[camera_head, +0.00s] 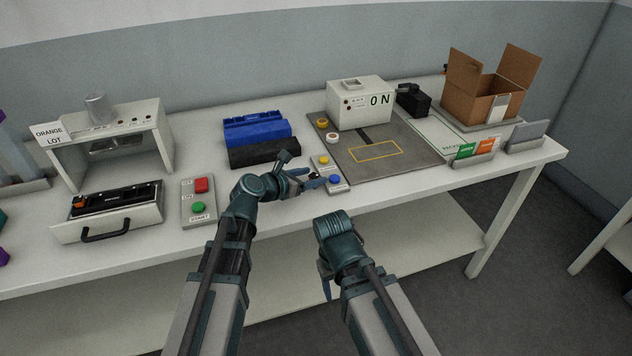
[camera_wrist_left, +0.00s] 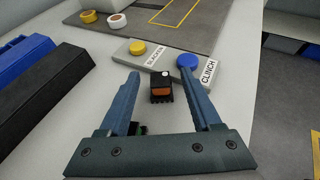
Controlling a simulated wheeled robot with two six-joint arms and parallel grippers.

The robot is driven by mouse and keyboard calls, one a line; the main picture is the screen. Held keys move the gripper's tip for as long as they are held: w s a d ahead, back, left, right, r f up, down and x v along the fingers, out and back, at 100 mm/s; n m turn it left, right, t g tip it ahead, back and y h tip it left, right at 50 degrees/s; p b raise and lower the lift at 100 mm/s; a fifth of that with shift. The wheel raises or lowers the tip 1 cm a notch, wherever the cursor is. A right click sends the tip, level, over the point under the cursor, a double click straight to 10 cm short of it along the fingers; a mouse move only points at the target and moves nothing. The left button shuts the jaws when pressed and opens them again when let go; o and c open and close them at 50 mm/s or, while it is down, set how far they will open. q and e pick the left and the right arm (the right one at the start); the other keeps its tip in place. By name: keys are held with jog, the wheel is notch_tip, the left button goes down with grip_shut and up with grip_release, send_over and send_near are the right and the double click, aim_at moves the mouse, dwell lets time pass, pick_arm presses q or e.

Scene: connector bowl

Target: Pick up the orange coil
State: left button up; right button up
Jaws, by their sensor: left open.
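A small black part with an orange face (camera_wrist_left: 162,90), which looks like the orange coil, sits upright on the white table in the left wrist view. My left gripper (camera_wrist_left: 159,78) is open, with one finger on each side of it and gaps between. In the head view my left gripper (camera_head: 311,178) is low over the table's front, by the button plates, and the part is barely visible there. A small green and black thing (camera_wrist_left: 142,129) shows partly behind the left finger. My right gripper (camera_head: 325,281) hangs in front of the table, mostly hidden by its arm.
Blue (camera_head: 257,130) and black (camera_head: 264,152) blocks lie to the left. A grey mat (camera_head: 415,150) carries a white machine (camera_head: 360,103). A black tray (camera_head: 115,200) holds another orange-topped piece.

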pick_arm(q)
grip_shut()
jog(key=shift+r, duration=0.1)
pick_arm(e)
jog(key=shift+r, duration=0.1)
